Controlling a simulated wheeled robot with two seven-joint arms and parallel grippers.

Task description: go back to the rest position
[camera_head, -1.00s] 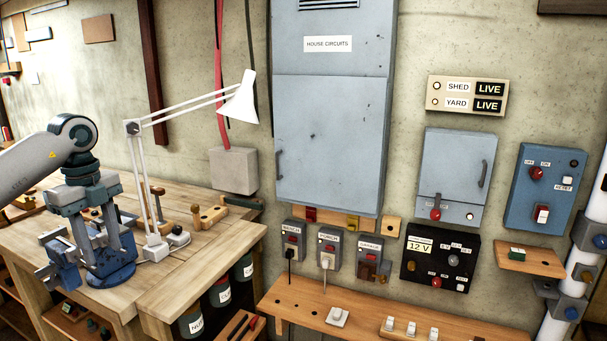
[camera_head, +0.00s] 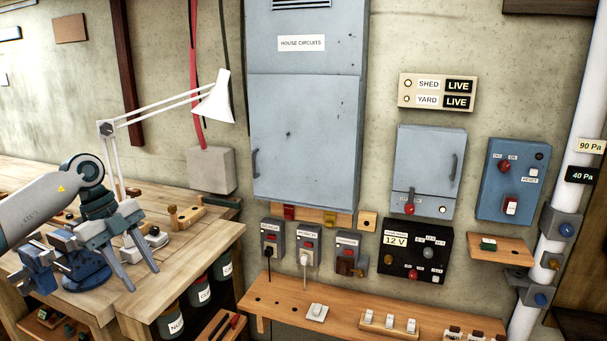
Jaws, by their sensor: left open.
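My left gripper (camera_head: 142,279) is at the left of the head view, at the end of my grey and white arm. Its two grey fingers are spread apart, point down and to the right, and hold nothing. In the picture they overlap the workbench top, just right of a blue vise (camera_head: 85,276); I cannot tell the exact height above the wood. Part of the vise is hidden behind the gripper. My right gripper is not in view.
The wooden workbench (camera_head: 205,240) carries a white desk lamp (camera_head: 216,104) near my left arm. A grey cabinet (camera_head: 305,140) labelled HOUSE CIRCUITS hangs on the wall. A low shelf (camera_head: 275,302) with switches runs below it.

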